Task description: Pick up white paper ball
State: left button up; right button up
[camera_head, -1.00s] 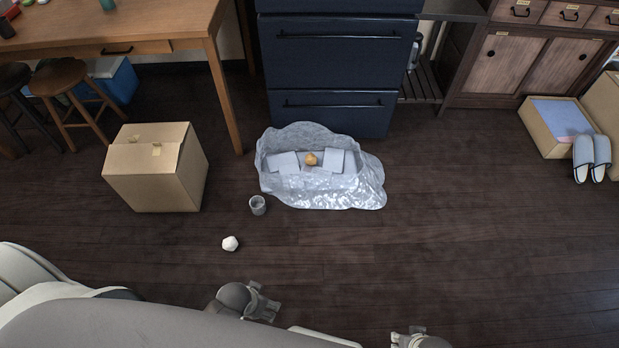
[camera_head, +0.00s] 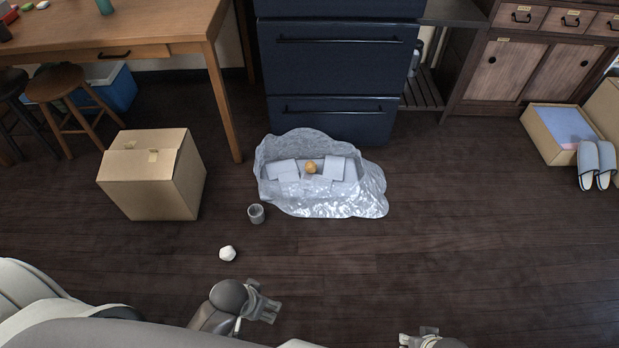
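The white paper ball (camera_head: 228,253) lies alone on the dark wood floor, left of centre. My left gripper (camera_head: 270,306) is in front of the ball and to its right, apart from it. Nothing shows in it, but its fingers are too small to tell whether they are open. My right gripper (camera_head: 425,335) shows only partly at the bottom edge, right of centre, far from the ball. Its finger state is not clear.
A small grey cup (camera_head: 256,214) stands behind the ball. A crumpled silvery bag (camera_head: 340,204) holding pale blocks and an orange item lies beyond. A cardboard box (camera_head: 150,183) stands at left, near a wooden table (camera_head: 150,32). Slippers (camera_head: 597,165) are at far right.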

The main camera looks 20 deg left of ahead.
aim_at(227, 253)
jog(key=u, duration=1.45)
jog(key=l, duration=0.15)
